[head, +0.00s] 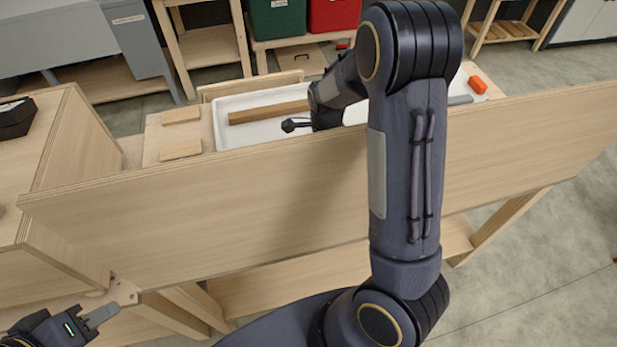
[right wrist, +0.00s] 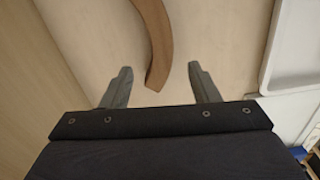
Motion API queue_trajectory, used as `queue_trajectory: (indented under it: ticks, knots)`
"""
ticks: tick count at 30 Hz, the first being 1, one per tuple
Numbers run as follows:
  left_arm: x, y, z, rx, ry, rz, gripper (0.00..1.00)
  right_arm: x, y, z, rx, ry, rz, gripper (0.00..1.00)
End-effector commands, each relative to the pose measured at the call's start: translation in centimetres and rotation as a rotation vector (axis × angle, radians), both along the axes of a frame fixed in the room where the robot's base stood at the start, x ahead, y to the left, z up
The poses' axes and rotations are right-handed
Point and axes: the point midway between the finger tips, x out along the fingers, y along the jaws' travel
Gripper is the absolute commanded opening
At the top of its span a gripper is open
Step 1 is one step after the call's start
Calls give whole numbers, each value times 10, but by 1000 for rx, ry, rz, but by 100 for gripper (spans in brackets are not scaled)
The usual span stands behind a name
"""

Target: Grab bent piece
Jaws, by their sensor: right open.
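The bent piece (right wrist: 157,38) is a brown curved wooden strip lying on a pale wooden surface in the right wrist view. Its near end lies between the two fingers of my right gripper (right wrist: 158,68), which is open, with a gap on both sides. In the head view my right arm reaches over a tall wooden panel, and its fingers and the bent piece are hidden behind it. My left gripper (head: 100,316) is at the lower left of the head view, away from the piece; its jaw opening is not clear.
A white tray (head: 228,138) holds a straight wooden bar (head: 268,112); its edge also shows in the right wrist view (right wrist: 283,45). The wooden panel (head: 220,215) stands in front of the work surface. Small wooden blocks (head: 181,150) lie left of the tray.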

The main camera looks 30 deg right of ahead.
Motion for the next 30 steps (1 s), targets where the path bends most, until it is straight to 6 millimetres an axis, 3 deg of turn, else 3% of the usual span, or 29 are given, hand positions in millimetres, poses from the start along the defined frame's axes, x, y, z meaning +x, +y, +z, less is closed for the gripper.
queue_trajectory:
  ticks: [11,14,16,25,30]
  knots:
    - [0,0,0,0,0,0,34,1,0,-40,-1,7,-5,55]
    - [0,0,-5,0,0,0,34,3,0,-58,-1,7,-5,55]
    - [0,0,-19,0,0,0,34,3,1,-72,-1,3,-4,55]
    - [0,0,-20,0,0,0,34,4,1,-74,0,2,-3,55]
    - [0,0,-20,0,0,0,34,4,1,-74,-1,1,-3,33]
